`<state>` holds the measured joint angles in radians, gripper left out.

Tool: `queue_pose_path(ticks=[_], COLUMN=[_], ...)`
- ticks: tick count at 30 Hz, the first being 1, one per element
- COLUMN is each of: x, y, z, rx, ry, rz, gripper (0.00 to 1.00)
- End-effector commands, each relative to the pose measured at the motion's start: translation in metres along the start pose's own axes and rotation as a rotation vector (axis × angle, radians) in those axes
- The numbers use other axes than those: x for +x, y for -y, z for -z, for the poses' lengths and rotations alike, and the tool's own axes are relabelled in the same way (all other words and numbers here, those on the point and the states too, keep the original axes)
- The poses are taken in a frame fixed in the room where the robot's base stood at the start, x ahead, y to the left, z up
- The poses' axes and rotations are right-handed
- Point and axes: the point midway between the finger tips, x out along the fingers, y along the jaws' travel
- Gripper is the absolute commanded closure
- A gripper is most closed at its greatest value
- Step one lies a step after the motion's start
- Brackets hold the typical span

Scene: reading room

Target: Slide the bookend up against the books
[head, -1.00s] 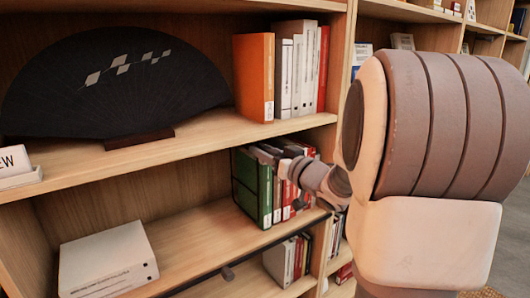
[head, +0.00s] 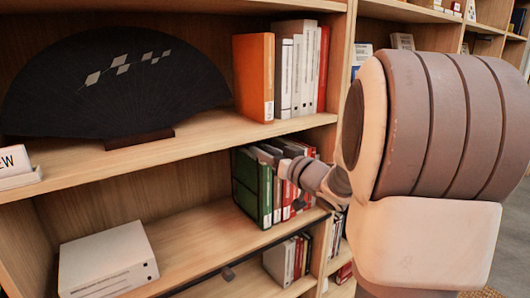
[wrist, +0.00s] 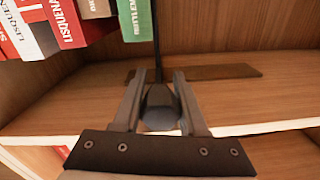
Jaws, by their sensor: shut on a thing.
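The bookend's thin black upright (wrist: 157,38) stands edge-on in the wrist view, with its flat brownish base (wrist: 220,72) on the shelf. My gripper (wrist: 160,78) is shut on the bookend, and a dark grey block shows between its fingers. The green end book (wrist: 134,18) stands just left of the upright. They look very close, and I cannot tell if they touch. In the head view the books (head: 265,195) form an upright row on the middle shelf. There my gripper (head: 287,167) is in front of the row, and its fingertips are hard to make out.
A white box (head: 108,262) lies on the middle shelf (head: 195,238) at left, with bare shelf between it and the row. The upper shelf (head: 100,165) holds a black fan (head: 115,85) and more books. A dark rail runs below the shelf.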

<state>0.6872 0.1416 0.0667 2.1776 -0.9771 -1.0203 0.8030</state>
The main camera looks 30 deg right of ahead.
Motion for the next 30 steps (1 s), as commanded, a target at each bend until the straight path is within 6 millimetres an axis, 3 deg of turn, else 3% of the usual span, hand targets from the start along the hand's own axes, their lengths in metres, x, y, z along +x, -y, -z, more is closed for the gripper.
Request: queue_pose_path(ticks=[16, 17, 21, 30], x=[-0.0008, -0.0008, -0.0006, -0.0013], y=[-0.0068, -0.0068, -0.0063, -0.0057], z=[0.0005, 0.0005, 0.0005, 0.0008], rx=[0.0, 0.0, 0.0, 0.0], ry=[0.001, 0.0, 0.0, 0.0], rz=[-0.003, -0.003, -0.002, -0.001], gripper=[1.0, 0.53, 0.28, 0.28])
